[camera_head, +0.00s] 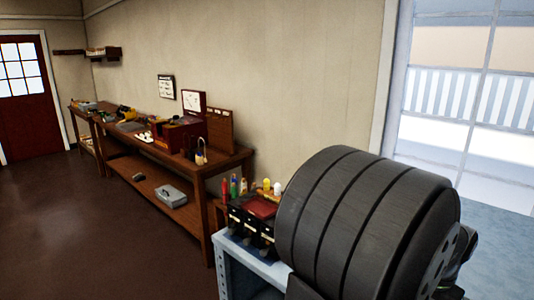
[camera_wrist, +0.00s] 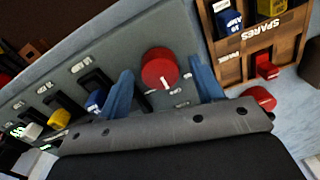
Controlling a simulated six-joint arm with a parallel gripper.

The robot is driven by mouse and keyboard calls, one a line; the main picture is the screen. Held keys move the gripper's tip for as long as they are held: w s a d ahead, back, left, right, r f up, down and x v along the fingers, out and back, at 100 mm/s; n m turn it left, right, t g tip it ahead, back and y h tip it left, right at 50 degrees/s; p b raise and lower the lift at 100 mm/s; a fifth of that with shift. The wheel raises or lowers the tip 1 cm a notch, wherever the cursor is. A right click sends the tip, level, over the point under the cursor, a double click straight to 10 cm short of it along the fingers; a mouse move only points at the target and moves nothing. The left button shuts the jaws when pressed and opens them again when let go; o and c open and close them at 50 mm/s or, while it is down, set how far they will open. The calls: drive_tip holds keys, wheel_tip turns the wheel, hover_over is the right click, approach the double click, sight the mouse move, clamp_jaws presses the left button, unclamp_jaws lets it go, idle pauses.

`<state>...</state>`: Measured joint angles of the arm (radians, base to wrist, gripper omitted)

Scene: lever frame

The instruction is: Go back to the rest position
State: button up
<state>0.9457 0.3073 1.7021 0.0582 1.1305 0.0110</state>
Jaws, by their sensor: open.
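In the wrist view my gripper (camera_wrist: 161,66) is open, its two blue fingers apart on either side of a round red knob (camera_wrist: 158,69) with a white mark. I cannot tell how far the fingers are above the knob, and nothing shows held between them. The knob sits on a grey panel (camera_wrist: 140,37). Along the panel, dark slots carry a blue handle (camera_wrist: 95,100), a yellow handle (camera_wrist: 58,119) and a white handle (camera_wrist: 31,131). The gripper does not show in the head view.
A wooden box marked SPARES (camera_wrist: 282,42) holds blue, yellow and red pieces beside the panel. Another red piece (camera_wrist: 262,98) lies near my gripper's right side. In the head view, a long workbench (camera_head: 160,150) stands along the wall, with open floor (camera_head: 90,235) before it.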

idle(0.3)
wheel_tip(320, 180, up, 18)
drive_tip(key=f, duration=0.1)
wheel_tip(320, 180, down, 17)
drive_tip(key=shift+f, duration=0.1)
drive_tip(key=n, duration=0.9)
drive_tip(key=shift+w+n, duration=0.1)
drive_tip(key=shift+n, duration=0.2)
drive_tip(key=shift+d+r, duration=0.15)
drive_tip(key=shift+r, duration=2.6)
